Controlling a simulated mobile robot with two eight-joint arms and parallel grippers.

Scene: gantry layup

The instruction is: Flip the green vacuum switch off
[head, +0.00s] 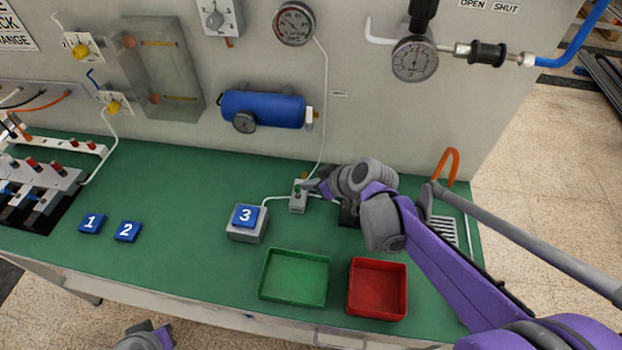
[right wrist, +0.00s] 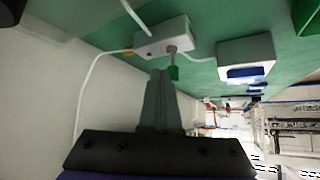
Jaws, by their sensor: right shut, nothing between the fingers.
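The vacuum switch is a small light-grey box (head: 298,202) on the green bench near the back wall, with a short green lever (head: 297,189) on it. In the right wrist view the box (right wrist: 164,37) and the green lever tip (right wrist: 174,73) show just beyond my fingers. My right gripper (head: 311,186) is shut and empty, right beside the lever; its closed fingertips (right wrist: 160,73) look close to or touching the lever, I cannot tell which. My left gripper (head: 145,338) is only partly in view at the bottom edge, and its fingers are not clear.
A grey block with blue tile 3 (head: 246,222) stands left of the switch. A green tray (head: 294,302) and a red tray (head: 350,312) lie in front. Blue tiles 1 (head: 92,223) and 2 (head: 127,231) lie left. A blue tank (head: 263,109) hangs behind.

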